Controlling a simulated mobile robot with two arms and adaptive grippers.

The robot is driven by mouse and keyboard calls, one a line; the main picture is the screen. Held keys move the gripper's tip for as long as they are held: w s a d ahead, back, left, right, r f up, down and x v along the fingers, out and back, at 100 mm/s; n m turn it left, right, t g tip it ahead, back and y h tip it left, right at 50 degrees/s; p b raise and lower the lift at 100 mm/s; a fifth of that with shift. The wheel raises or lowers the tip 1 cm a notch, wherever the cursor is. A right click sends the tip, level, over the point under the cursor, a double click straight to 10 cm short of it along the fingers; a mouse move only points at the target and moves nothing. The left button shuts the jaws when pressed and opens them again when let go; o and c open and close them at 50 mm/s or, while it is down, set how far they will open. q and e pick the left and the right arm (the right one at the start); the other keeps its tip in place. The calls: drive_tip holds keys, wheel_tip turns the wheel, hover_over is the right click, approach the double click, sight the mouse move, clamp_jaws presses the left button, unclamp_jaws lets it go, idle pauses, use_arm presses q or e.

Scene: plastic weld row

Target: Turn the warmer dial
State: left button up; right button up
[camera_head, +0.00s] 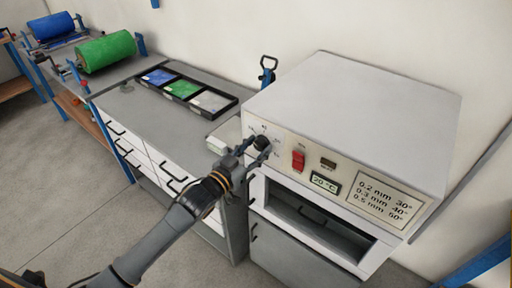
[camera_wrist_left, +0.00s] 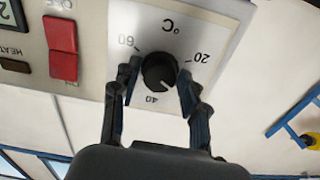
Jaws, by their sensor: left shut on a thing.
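The warmer (camera_head: 345,100) is a white box on a grey cabinet. Its black round dial (camera_head: 262,142) is at the left of the front panel. In the left wrist view the dial (camera_wrist_left: 159,71) shows upside down, with marks 20, 40 and 60 around it. My left gripper (camera_head: 258,152) reaches the dial from the front, and in the left wrist view its fingers (camera_wrist_left: 158,82) are shut on the dial's two sides. The small display (camera_head: 325,184) reads 20 °C. My right gripper is not in view.
A red switch (camera_head: 298,160) is right of the dial, and a label (camera_head: 384,198) lists thicknesses and temperatures. An open slot (camera_head: 320,220) lies below the panel. A black tray (camera_head: 207,107) with coloured sheets rests on the counter. Green (camera_head: 106,51) and blue rolls are farther back.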

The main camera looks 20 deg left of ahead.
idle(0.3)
use_arm(q)
drive_tip(key=o, duration=1.1)
drive_tip(key=shift+o, duration=0.2)
drive_tip(key=v, duration=1.2)
